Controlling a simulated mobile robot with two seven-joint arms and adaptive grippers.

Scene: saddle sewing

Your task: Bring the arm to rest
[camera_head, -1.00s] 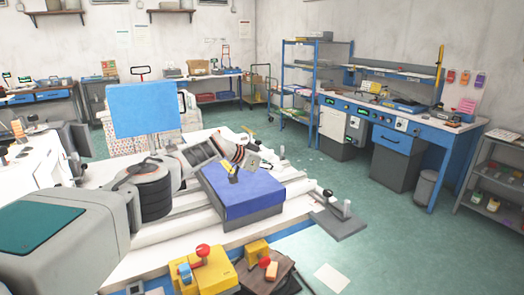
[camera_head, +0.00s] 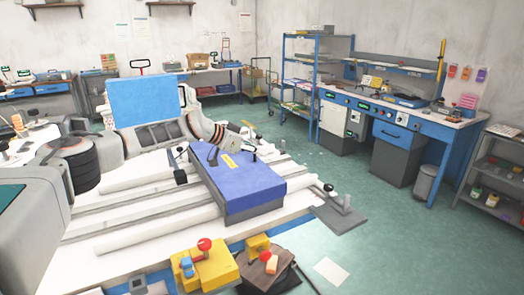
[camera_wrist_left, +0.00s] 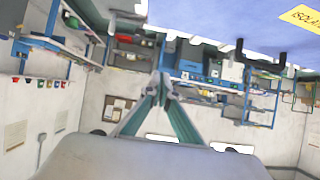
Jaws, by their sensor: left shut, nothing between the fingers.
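My left arm reaches in from the left over the white worktable (camera_head: 112,258). My left gripper (camera_head: 250,137) is at the far side of a blue-topped box (camera_head: 245,187), apart from it. In the left wrist view the gripper's teal fingers (camera_wrist_left: 164,80) meet at the tips with nothing between them. The box's blue face (camera_wrist_left: 225,18) and part of its yellow label show at the top of that view, clear of the fingers. My right gripper is not in view.
Long white rails (camera_head: 160,229) run across the worktable. A blue panel (camera_head: 141,100) stands behind the forearm.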

